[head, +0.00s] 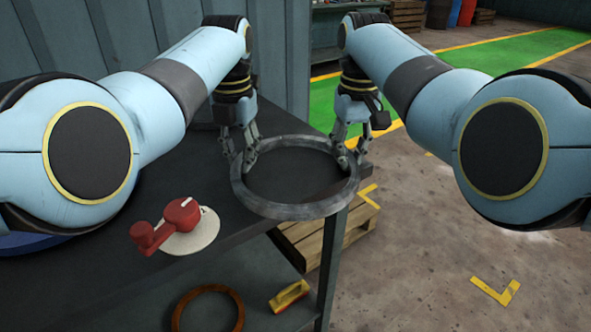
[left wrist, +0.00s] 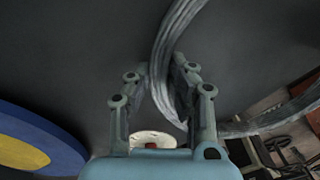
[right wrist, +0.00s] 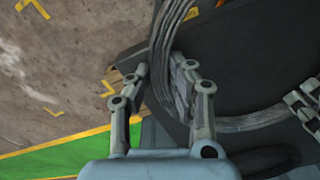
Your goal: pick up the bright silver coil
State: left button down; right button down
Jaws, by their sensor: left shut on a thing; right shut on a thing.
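The silver coil (head: 285,211) is a wide ring of grey strands, roughly level at the table's right end in the head view. My left gripper (head: 243,164) is shut on its left side, and my right gripper (head: 350,154) is shut on its right side. In the left wrist view the coil (left wrist: 163,62) passes between the fingers. In the right wrist view the coil (right wrist: 163,50) also runs between the fingers. Whether there is a gap between coil and tabletop is hard to tell.
The dark table (head: 238,238) carries a red crank (head: 182,212) on a pale disc, left of the coil. A brown ring (head: 177,308) and a yellow object (head: 289,296) lie on the lower shelf. A wooden pallet (head: 345,240) stands on the floor behind the table's right leg.

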pick_arm(q)
jog(key=shift+w+r, duration=0.1)
jog(key=shift+r, duration=0.05)
pick_arm(e)
jog(key=shift+r, duration=0.2)
